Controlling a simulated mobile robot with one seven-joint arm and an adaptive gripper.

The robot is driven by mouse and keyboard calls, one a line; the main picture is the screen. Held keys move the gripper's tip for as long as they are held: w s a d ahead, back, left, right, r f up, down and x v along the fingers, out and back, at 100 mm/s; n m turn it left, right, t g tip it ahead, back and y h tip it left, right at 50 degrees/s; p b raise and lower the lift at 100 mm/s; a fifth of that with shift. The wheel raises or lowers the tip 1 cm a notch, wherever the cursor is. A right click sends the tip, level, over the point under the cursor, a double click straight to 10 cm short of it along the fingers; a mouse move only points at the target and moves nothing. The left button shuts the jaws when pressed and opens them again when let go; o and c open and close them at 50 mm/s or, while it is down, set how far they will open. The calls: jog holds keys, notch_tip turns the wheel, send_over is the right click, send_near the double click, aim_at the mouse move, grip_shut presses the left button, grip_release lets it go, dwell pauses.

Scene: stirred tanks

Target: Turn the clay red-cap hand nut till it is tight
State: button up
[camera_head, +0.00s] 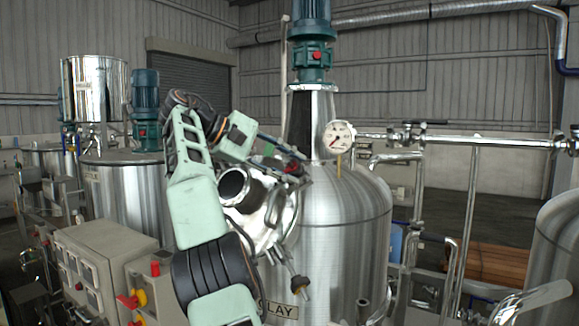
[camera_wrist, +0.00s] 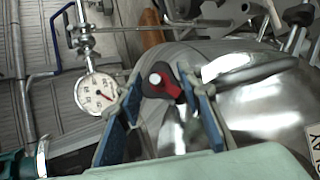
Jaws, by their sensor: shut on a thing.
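The red-cap hand nut (camera_wrist: 171,86) is dark and red with a pale round stud end at its middle, and lies between my fingers in the wrist view. In the head view its red part (camera_head: 291,168) shows small at my fingertips, beside the manway lid of the steel clay tank (camera_head: 345,215). My gripper (camera_wrist: 160,90) is shut on the nut, one blue-padded finger on each side. In the head view my gripper (camera_head: 287,158) reaches in from the left above the lid. How tight the nut sits cannot be seen.
A round dial gauge (camera_head: 338,137) stands on the tank top, close right of my gripper; it also shows in the wrist view (camera_wrist: 98,94). A green motor (camera_head: 312,40) rises above the tank. A control box (camera_head: 100,265) and another tank (camera_head: 125,190) stand left.

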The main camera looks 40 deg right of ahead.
jog(key=shift+f, duration=0.2)
jog(key=o, duration=1)
jog(key=shift+o, duration=0.8)
jog(key=shift+r, duration=0.1)
jog(key=shift+n+h, duration=0.3)
jog(key=shift+n, duration=0.2)
